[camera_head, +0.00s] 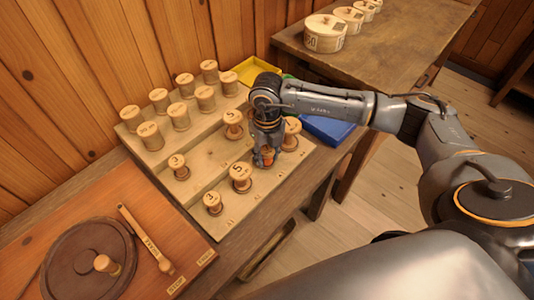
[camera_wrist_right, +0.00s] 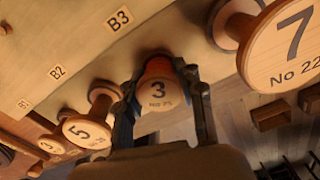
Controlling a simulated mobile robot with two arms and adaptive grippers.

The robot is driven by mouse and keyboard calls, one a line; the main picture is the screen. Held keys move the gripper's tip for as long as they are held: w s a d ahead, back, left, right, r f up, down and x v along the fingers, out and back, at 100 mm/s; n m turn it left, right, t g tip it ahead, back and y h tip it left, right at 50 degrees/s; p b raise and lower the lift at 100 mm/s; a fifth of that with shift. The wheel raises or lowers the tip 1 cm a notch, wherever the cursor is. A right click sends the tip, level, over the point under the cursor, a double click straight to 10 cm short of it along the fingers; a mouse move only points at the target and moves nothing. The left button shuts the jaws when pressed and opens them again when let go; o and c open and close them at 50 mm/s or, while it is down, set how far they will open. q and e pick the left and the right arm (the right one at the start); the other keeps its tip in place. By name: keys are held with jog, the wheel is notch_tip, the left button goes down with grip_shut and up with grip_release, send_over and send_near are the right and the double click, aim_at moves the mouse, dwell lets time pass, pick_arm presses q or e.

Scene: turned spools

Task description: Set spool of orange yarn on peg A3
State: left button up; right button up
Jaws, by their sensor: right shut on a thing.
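My right gripper (camera_head: 266,160) points down over the front step of the stepped wooden board (camera_head: 205,223). Its fingers, seen in the right wrist view (camera_wrist_right: 163,95), are shut on the spool of orange yarn (camera_wrist_right: 158,88). Peg A3 is not visible, and I cannot tell whether the spool touches a peg or the board. My left gripper is out of view.
Several spools stand on the back steps, including one near the arm (camera_head: 233,124). Labels B2 (camera_wrist_right: 57,72) and B3 (camera_wrist_right: 119,18) mark the step behind. A blue tray (camera_head: 328,129) and a yellow tray (camera_head: 248,70) lie by the board. A turntable (camera_head: 75,262) is at lower left.

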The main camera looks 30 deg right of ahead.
aim_at(267, 150)
jog(key=shift+f, duration=0.15)
jog(key=o, duration=0.7)
jog(key=shift+r+p, duration=3.4)
jog(key=shift+r, duration=2.2)
